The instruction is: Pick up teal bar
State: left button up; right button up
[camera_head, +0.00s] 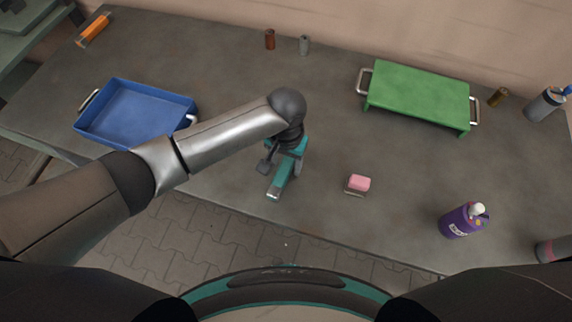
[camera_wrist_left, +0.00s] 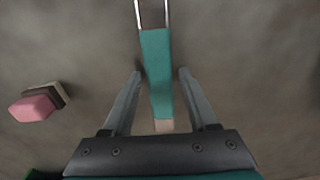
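The teal bar (camera_head: 281,180) lies near the front edge of the grey table, partly hidden under my left gripper (camera_head: 275,167). In the left wrist view the teal bar (camera_wrist_left: 157,75) runs lengthwise between the two fingers of my left gripper (camera_wrist_left: 160,75). A metal loop is at its far end and a pale part at its near end. The fingers are open, one on each side, with a gap showing to the bar on both sides. I cannot tell how high the fingertips are above the table. My right gripper does not show.
A pink block on a small stand (camera_head: 357,184) is right of the bar. A blue tray (camera_head: 112,136) stands at left, a green platform with handles (camera_head: 418,92) at back right, and a purple bottle (camera_head: 461,221) at front right. The table's middle is clear.

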pick_arm(q)
grip_shut()
dwell(0.6)
